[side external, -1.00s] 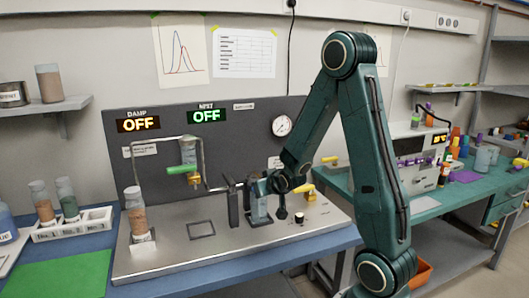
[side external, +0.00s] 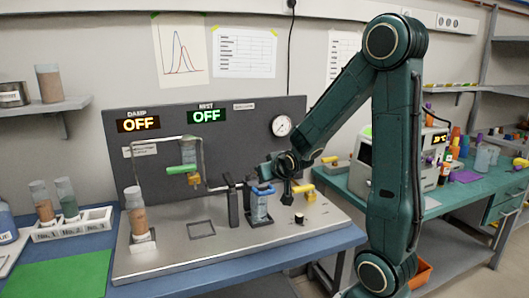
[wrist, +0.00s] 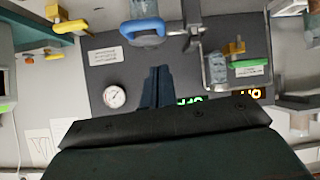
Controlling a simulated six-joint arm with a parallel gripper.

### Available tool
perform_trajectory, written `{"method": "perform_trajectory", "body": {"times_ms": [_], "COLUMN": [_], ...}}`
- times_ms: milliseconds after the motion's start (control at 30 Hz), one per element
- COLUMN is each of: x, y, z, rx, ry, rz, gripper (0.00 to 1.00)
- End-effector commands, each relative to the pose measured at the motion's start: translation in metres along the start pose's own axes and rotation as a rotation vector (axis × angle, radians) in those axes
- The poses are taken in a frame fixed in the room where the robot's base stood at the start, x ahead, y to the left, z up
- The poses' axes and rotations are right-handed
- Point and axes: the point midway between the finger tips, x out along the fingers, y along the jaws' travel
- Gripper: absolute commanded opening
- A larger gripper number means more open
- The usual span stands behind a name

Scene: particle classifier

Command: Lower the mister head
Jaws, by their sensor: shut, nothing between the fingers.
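A blue handle (side external: 262,190) sits on top of a clear cylinder (side external: 260,211) on the metal deck, beside a dark post (side external: 233,207). I take this to be the mister head, though no label confirms it. In the wrist view the blue handle (wrist: 143,29) is at the top, with part of the cylinder (wrist: 143,8) above it. My gripper (side external: 263,171) is just above the handle, apart from it and empty. Its fingers (wrist: 157,72) are together in the wrist view and point towards the handle.
A green-handled valve (side external: 181,169) on a bent pipe stands to the left. A filled vial (side external: 135,215) stands at the deck's left. Yellow handles (side external: 303,188) lie to the right. The gauge (side external: 281,126) is on the panel behind. The deck's front is clear.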

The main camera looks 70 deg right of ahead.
Motion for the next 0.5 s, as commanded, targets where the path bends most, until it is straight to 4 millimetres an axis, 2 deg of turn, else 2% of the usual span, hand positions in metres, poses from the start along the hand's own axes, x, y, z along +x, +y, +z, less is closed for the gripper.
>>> {"method": "perform_trajectory", "body": {"times_ms": [233,500], "x": [-0.013,-0.017], "y": [0.002,0.002], "z": [-0.020,-0.025], "rx": [0.000,0.000], "ry": [0.003,0.000], "rz": [0.000,0.000], "gripper": [0.00,0.00]}}
